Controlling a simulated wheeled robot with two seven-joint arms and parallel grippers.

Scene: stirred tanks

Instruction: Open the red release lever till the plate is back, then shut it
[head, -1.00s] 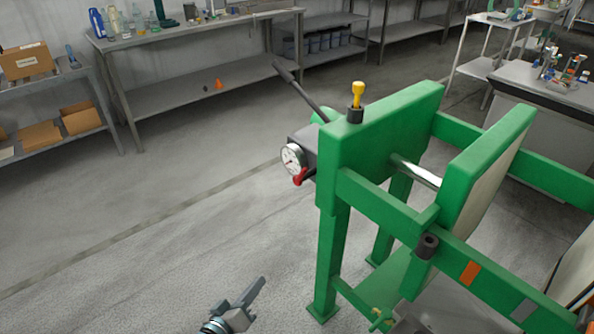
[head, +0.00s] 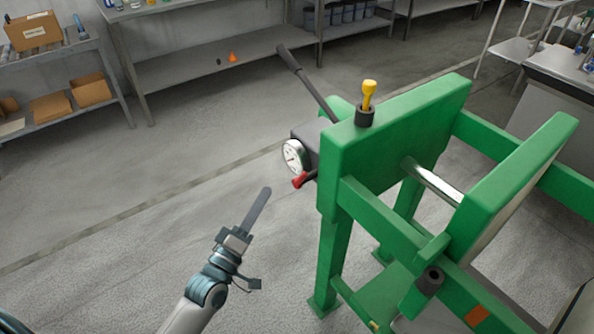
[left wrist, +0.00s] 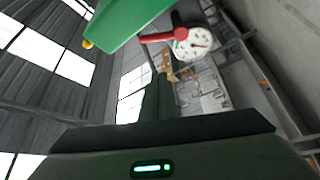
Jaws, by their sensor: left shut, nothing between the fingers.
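The red release lever (head: 301,181) sticks out low on the dark block at the left end of the green press frame (head: 400,130), just below a round white gauge (head: 293,157). In the left wrist view the red lever (left wrist: 160,37) lies beside the gauge (left wrist: 192,43). The movable green plate (head: 515,185) stands apart from the end frame, with a bright metal rod (head: 432,180) between them. My left gripper (head: 261,200) is shut and empty, below and left of the lever, not touching it. My right gripper is not in view.
A long dark pump handle (head: 305,83) rises up and left from the block. A yellow knob (head: 368,95) stands on top of the frame. Shelves with boxes (head: 50,105) and a bench (head: 200,70) line the back. The floor left of the press is clear.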

